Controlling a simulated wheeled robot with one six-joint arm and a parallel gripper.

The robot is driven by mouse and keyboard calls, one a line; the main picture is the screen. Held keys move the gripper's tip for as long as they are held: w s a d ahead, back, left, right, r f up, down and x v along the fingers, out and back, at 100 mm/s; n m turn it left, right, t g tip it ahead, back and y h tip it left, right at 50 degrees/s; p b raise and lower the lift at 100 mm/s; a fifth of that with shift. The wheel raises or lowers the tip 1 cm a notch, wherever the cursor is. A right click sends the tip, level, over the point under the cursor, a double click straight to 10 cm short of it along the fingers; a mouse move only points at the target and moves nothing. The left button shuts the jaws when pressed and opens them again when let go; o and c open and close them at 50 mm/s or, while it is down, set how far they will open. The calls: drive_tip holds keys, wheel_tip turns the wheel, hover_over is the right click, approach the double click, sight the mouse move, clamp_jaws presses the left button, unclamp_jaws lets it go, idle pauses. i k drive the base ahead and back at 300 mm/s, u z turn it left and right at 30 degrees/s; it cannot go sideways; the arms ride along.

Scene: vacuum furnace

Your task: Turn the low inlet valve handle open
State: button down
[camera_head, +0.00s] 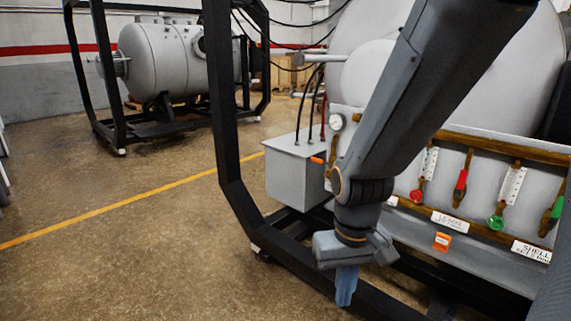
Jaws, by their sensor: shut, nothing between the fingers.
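My gripper (346,288) is shut and empty, pointing down in front of the furnace's lower frame. Up and to its right, the furnace front carries a row of valve handles: a round red one (416,197), a red lever (461,180), a round green one (496,222) and a green lever (556,208). An orange handle (317,160) sticks out beside the grey box, up and left of my gripper. I cannot tell which of these is the low inlet valve handle. My gripper appears apart from all of them. My arm hides part of the furnace front.
A black tubular frame (228,150) surrounds the furnace. A grey box (293,180) with cables stands at its left. White labels (449,222) and a small orange part (442,241) sit below the handles. Open floor (130,250) lies left, crossed by a yellow line.

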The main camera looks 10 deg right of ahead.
sight(318, 161)
drive_tip(key=u, duration=0.3)
drive_tip(key=i, duration=1.45)
drive_tip(key=z, duration=0.35)
